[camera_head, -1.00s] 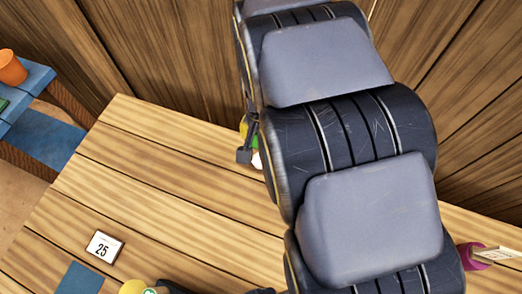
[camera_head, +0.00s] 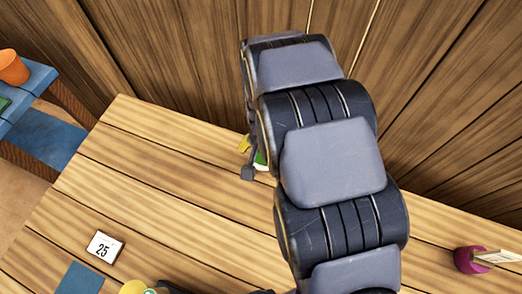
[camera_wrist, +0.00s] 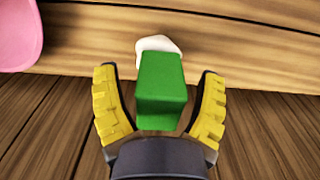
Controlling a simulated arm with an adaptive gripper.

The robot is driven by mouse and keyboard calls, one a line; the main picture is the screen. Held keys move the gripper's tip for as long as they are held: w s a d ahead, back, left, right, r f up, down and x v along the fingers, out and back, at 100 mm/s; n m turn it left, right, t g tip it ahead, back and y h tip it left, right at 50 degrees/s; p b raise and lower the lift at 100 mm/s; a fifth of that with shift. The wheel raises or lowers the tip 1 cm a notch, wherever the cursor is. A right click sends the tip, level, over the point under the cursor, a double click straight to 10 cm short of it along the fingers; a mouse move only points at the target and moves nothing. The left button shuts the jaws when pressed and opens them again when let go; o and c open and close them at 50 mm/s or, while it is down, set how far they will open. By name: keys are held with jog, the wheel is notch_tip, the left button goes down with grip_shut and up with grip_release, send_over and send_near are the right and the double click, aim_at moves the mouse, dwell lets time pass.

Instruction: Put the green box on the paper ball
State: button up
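The green box (camera_wrist: 161,84) is between the two yellow-padded fingers of my gripper (camera_wrist: 159,80) in the wrist view. Gaps show on both sides, so the gripper is open around it without gripping it. The white paper ball (camera_wrist: 158,44) shows just past the box's far end, partly hidden by it. Box and ball look touching, but I cannot tell how the box is supported. In the head view, small parts of the green box (camera_head: 260,157) and paper ball (camera_head: 262,167) show beside my arm, which hides most of the gripper.
A card marked 25 (camera_head: 104,247) and a blue patch (camera_head: 80,279) are on the wooden table (camera_head: 150,180). A magenta holder with a card (camera_head: 470,260) stands at right. A pink object (camera_wrist: 20,35) shows in the wrist view. The table's left middle is clear.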

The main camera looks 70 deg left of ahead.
notch_tip(320, 180, up, 12)
jog(key=shift+r, duration=0.2)
dwell(0.5)
jog(key=w+d+r+m, duration=0.2)
jog(key=w+d+r, duration=0.15)
jog(key=d, duration=0.45)
jog(key=w+d+r+m, duration=0.1)
jog(key=w+d+r, duration=0.2)
jog(key=w+d, duration=0.35)
jog(key=w+d+r+m, duration=0.2)
jog(key=w+d+r, duration=0.1)
jog(key=d, duration=0.6)
jog(key=s+d+r+m, duration=0.1)
jog(key=s+d+m, duration=0.1)
jog(key=s+d, duration=0.3)
jog(key=s+d+r+m+g, duration=0.1)
jog(key=s+d, duration=0.4)
jog(key=d, duration=0.7)
jog(key=shift+s+r+m+g, duration=0.15)
jog(key=shift+s+m+g, duration=0.15)
jog(key=shift+m, duration=0.2)
